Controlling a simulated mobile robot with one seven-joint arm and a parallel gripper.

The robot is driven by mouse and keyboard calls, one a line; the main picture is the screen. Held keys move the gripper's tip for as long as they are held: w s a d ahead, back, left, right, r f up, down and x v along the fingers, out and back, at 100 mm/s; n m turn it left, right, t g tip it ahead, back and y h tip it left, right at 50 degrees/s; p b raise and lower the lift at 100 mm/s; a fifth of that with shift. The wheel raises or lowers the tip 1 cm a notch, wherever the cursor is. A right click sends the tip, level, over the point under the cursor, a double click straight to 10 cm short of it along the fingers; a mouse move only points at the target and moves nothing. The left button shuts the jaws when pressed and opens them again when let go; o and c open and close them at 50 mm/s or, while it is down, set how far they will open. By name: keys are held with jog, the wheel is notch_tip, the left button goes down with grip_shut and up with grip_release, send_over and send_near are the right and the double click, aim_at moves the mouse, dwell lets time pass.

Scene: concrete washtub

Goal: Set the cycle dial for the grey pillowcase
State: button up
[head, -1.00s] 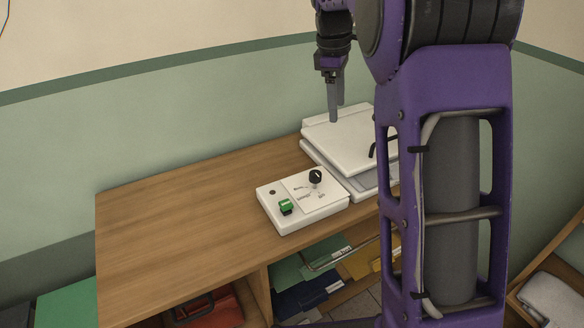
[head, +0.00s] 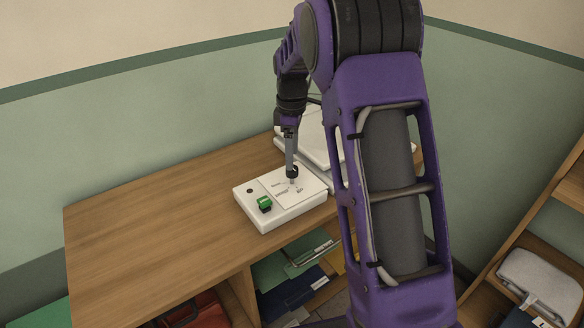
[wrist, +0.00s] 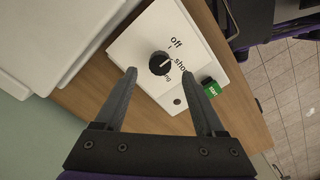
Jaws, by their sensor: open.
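The white control box (head: 262,221) stands on the wooden top and carries a black round dial (head: 292,171). In the wrist view the dial (wrist: 160,63) has labels around it: "off", one starting "sho", and a partly hidden one ending "ng". Its pale mark seems to face the "sho" label. My gripper (head: 291,168) points down over the dial; in the wrist view its open fingers (wrist: 157,73) lie either side of the dial's near edge. Whether they touch it I cannot tell. A folded pale grey cloth (head: 541,280) lies on the right shelf; whether it is the pillowcase is unclear.
A green button (head: 265,204) sits on the box beside the dial, close to one finger in the wrist view. A white lidded unit (head: 318,135) stands behind the box. The wooden top (head: 150,215) is clear to the left. Coloured folded items lie on shelves below.

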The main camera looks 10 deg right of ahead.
aim_at(293, 175)
jog(key=shift+f, duration=2.15)
jog(key=shift+c, duration=0.4)
grip_shut()
